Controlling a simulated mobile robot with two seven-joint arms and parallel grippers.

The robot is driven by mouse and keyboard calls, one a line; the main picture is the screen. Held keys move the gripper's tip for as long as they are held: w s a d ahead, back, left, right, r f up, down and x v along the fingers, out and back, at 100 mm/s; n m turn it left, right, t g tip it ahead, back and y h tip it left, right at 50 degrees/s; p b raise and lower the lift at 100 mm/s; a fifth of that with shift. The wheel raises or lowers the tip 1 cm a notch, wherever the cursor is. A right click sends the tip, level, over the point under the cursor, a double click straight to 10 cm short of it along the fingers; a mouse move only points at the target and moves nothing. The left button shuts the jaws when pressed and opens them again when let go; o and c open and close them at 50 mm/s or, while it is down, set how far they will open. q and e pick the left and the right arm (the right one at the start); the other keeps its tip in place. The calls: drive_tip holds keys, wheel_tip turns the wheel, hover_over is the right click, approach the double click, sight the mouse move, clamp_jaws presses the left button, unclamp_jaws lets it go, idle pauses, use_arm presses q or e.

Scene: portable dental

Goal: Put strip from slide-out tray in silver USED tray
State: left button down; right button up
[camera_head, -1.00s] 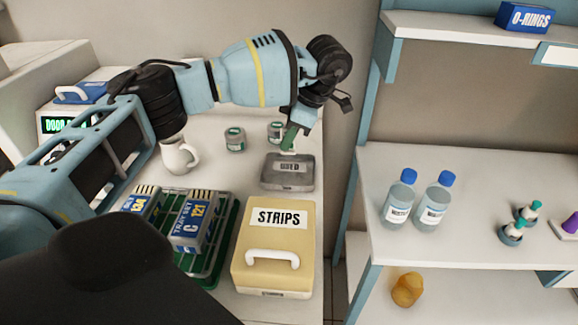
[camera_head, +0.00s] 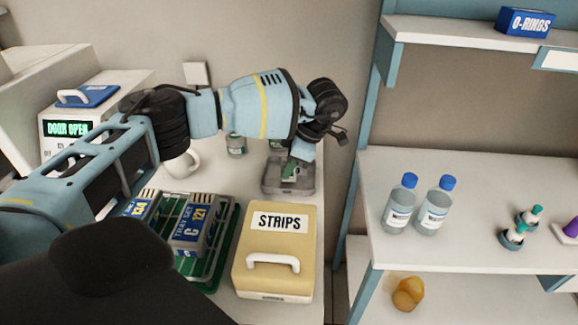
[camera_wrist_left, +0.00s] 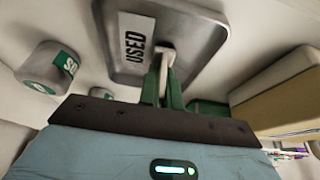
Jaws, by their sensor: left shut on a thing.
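The silver USED tray (camera_head: 272,184) lies on the counter behind the STRIPS box. It also fills the top of the left wrist view (camera_wrist_left: 208,28), with its USED label beside my fingers. My left gripper (camera_head: 290,172) points down over the tray, its green fingers at the tray's middle. In the left wrist view my left gripper (camera_wrist_left: 163,85) is shut on a small pale strip (camera_wrist_left: 166,54). The strip is at or just above the tray's surface; I cannot tell if it touches. My right gripper is not in view.
The cream STRIPS box (camera_head: 273,265) stands in front of the tray. A green rack (camera_head: 215,262) with blue-labelled boxes is to its left. A white mug (camera_head: 182,163) and small jars (camera_head: 236,146) are nearby. A shelf with bottles (camera_head: 402,205) stands right.

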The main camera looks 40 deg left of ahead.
use_arm(q)
drive_tip(key=shift+f, duration=0.15)
drive_tip(key=c, duration=1.6)
unclamp_jaws()
drive_tip(key=v, duration=1.2)
